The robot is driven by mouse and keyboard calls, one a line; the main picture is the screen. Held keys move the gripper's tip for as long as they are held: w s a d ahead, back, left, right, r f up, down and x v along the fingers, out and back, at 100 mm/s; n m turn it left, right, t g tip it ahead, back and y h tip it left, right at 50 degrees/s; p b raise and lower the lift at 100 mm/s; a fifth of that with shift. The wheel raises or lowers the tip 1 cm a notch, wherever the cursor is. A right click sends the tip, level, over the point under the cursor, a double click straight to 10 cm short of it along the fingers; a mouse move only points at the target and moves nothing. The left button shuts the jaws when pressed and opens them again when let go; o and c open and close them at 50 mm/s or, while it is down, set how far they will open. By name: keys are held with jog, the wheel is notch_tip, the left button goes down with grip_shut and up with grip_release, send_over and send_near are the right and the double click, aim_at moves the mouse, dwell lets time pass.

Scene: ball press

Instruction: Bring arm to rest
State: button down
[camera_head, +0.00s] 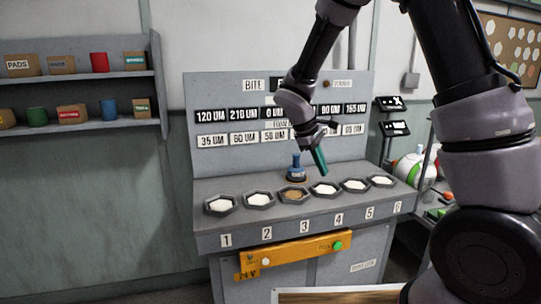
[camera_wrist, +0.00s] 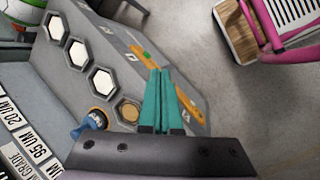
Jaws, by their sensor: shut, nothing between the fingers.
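My arm reaches in from the right in the head view, bent over the press console (camera_head: 215,240). My gripper (camera_head: 322,168) has teal fingers and hangs above the console top, a little above the row of hexagonal trays. In the wrist view the teal fingers (camera_wrist: 163,75) lie side by side, shut, with nothing seen between them. The fingers look apart from the console. A blue-handled tool (camera_head: 296,166) stands behind the third tray, left of the fingers. It also shows in the wrist view (camera_wrist: 90,123).
Several hexagonal trays, including a white-filled one (camera_head: 258,199) and a brown-filled one (camera_head: 293,193), line the console. The upright label panel (camera_head: 230,92) stands close behind my gripper. A shelf (camera_head: 90,123) is at left. Small displays (camera_head: 394,128) are at right. Pink-framed furniture (camera_wrist: 270,30) stands beyond open floor.

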jog(key=s+d+r+m+t+y, duration=0.3)
jog(key=s+d+r+m, duration=0.2)
jog(key=s+r+m, duration=0.2)
jog(key=s+d+r+m+t+y, duration=0.3)
jog(key=s+r+m, duration=0.4)
jog(key=s+r, duration=0.4)
notch_tip(320, 180, up, 4)
jog(key=shift+s+d+m+y, duration=0.3)
jog(key=shift+s+d+y, duration=0.1)
jog(key=shift+d, duration=0.5)
jog(key=shift+w, duration=0.1)
